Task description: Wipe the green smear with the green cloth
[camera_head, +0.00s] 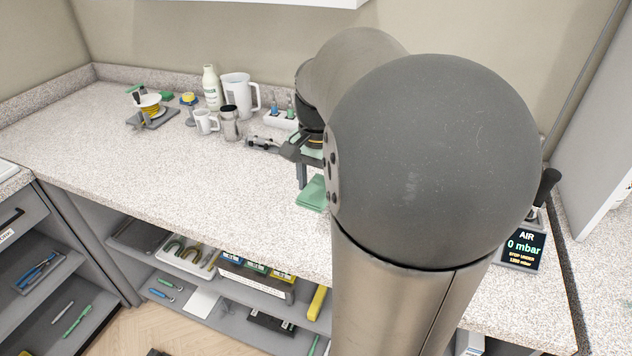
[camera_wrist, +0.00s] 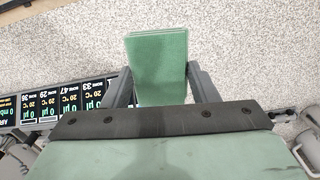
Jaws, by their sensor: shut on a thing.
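The green cloth (camera_wrist: 157,68), a folded pale green pad, sits between the two dark fingers of my gripper (camera_wrist: 160,88) in the wrist view. My gripper is shut on it. In the head view the cloth (camera_head: 312,193) shows low over the speckled counter, just left of my large arm link. My gripper (camera_head: 308,178) is partly hidden there behind that link. I cannot tell whether the cloth touches the counter. I cannot make out the green smear in either view; my arm hides part of the counter.
A white jug (camera_head: 237,92), white bottle (camera_head: 211,88), mug (camera_head: 206,122) and yellow spool (camera_head: 150,106) stand at the back. A display panel (camera_wrist: 60,104) lies left of the cloth in the wrist view. An AIR gauge (camera_head: 523,248) stands right. The counter's left front is clear.

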